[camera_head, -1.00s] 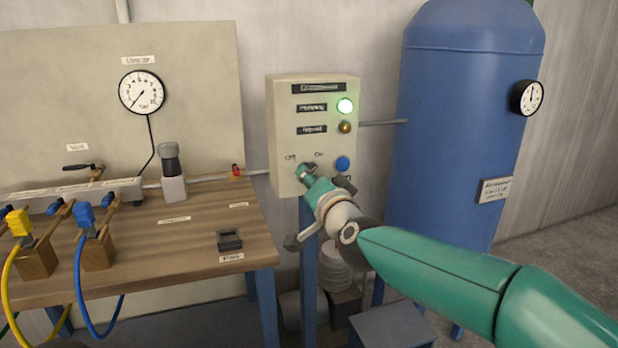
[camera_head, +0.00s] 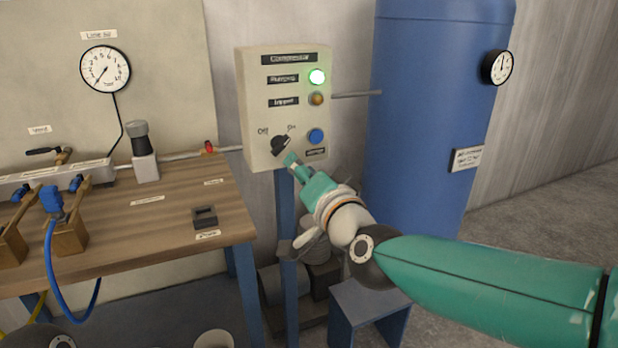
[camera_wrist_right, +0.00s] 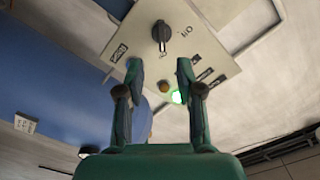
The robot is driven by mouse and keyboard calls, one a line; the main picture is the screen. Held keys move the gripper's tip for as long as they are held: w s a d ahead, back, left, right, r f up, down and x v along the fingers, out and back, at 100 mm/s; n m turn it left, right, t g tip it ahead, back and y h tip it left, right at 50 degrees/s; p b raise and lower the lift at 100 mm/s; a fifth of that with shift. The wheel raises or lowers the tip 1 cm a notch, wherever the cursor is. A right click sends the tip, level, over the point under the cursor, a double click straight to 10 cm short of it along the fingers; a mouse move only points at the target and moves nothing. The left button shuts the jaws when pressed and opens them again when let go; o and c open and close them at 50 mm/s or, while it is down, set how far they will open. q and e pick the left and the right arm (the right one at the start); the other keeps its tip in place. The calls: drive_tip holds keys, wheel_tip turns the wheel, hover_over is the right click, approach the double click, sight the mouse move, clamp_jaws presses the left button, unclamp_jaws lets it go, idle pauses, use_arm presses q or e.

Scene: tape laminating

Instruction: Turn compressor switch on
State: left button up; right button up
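The compressor switch is a black rotary knob (camera_head: 281,145) on the beige control box (camera_head: 249,110), between the "Off" and "On" marks. Its handle slants up to the right, towards "On". The green lamp (camera_head: 317,77) beside "Running" is lit. My right gripper (camera_head: 291,160) is just below and right of the knob. In the right wrist view the same gripper (camera_wrist_right: 159,72) has its two fingers apart with nothing between them, and the knob (camera_wrist_right: 161,33) shows beyond the fingertips, apart from them. My left gripper is not in view.
A blue button (camera_head: 316,136) and an amber lamp (camera_head: 317,98) are on the same box. A blue tank (camera_head: 425,120) with a gauge (camera_head: 497,67) stands right. A wooden workbench (camera_head: 160,225) with valves and hoses is left. A blue stand (camera_head: 368,297) is below my right arm.

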drive_tip(key=v, duration=0.2)
drive_tip(key=shift+s+d, duration=0.1)
drive_tip(key=shift+s, duration=0.2)
